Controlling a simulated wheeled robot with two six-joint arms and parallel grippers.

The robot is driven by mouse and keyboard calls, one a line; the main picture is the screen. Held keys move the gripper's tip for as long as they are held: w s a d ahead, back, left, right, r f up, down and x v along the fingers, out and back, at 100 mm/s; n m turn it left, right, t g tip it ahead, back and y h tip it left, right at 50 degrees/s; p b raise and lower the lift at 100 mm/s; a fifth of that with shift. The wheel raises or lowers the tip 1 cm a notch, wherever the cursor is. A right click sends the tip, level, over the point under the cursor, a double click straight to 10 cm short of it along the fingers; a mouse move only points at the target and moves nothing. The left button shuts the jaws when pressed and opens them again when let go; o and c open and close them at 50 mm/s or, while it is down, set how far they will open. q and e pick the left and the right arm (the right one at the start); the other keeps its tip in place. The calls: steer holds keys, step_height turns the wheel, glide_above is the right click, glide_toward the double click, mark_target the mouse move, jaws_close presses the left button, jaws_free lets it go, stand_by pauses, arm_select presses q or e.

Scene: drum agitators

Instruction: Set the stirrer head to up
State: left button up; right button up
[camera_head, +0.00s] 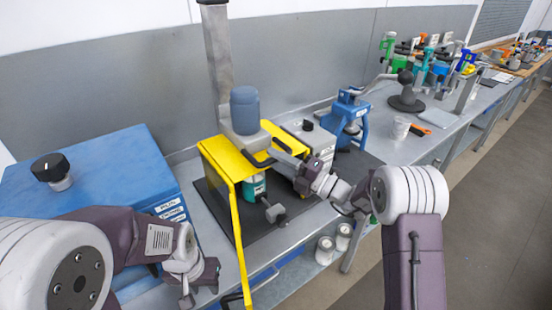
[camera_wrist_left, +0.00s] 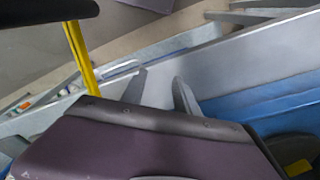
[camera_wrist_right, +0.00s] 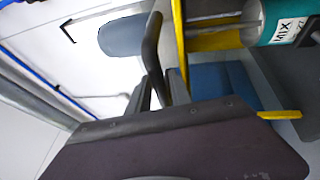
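The stirrer head is a grey-blue motor (camera_head: 245,108) on a grey upright column (camera_head: 218,60), above a yellow frame (camera_head: 235,160). The motor also shows in the right wrist view (camera_wrist_right: 122,36). A black handle (camera_wrist_right: 151,45) comes off beside it. My right gripper (camera_head: 270,155) is at this handle; in the right wrist view its fingers stand apart, with the handle running between them and some gap visible. Firm contact cannot be told. My left gripper (camera_head: 200,283) is low at the front left; its fingers are apart and empty in the left wrist view (camera_wrist_left: 158,92).
A teal vessel (camera_head: 254,187) stands under the frame on a dark mat. A blue box (camera_head: 110,170) with a black knob is at left. A blue stirrer stand (camera_head: 347,115), a white cup (camera_head: 401,128) and several tools are to the right. The front edge drops to the floor.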

jaws_close()
steer(key=shift+f, duration=0.1)
stand_by(1.2)
